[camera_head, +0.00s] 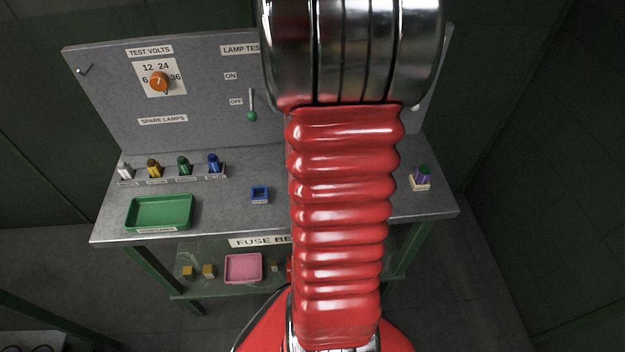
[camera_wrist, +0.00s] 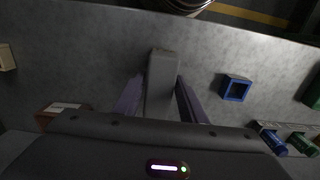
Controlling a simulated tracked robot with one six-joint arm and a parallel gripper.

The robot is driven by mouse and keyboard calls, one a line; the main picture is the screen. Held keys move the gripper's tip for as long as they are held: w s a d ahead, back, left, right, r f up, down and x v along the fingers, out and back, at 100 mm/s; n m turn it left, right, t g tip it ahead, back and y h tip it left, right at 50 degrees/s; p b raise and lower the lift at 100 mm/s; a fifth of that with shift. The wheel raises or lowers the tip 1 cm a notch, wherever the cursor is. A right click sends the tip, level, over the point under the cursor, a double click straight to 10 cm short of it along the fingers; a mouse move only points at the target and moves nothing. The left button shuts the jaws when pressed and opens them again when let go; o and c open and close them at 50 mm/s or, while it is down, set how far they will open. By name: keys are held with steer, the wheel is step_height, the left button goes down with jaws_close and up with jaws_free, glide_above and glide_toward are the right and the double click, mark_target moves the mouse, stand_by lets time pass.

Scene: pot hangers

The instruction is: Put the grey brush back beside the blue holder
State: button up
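The grey brush (camera_wrist: 161,82) shows in the wrist view as a tall grey block. My gripper (camera_wrist: 159,82) has one dark finger on each side of it, with the tips close to its sides. I cannot tell whether the fingers press on it, or whether it touches the bench. The blue holder (camera_wrist: 236,88) is a small square open frame on the bench, to the right of the brush and apart from it. The head view also shows the blue holder (camera_head: 261,195), left of my red arm. There my arm hides the gripper and the brush.
A green tray (camera_head: 160,212) lies on the bench's left, below a row of coloured lamps (camera_head: 184,166). The upright panel (camera_head: 200,85) closes the back. A pink tray (camera_head: 243,268) sits on the lower shelf.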

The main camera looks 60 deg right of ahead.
steer(key=shift+o, duration=1.4)
step_height(320, 180, up, 12)
steer(key=shift+r, duration=0.15)
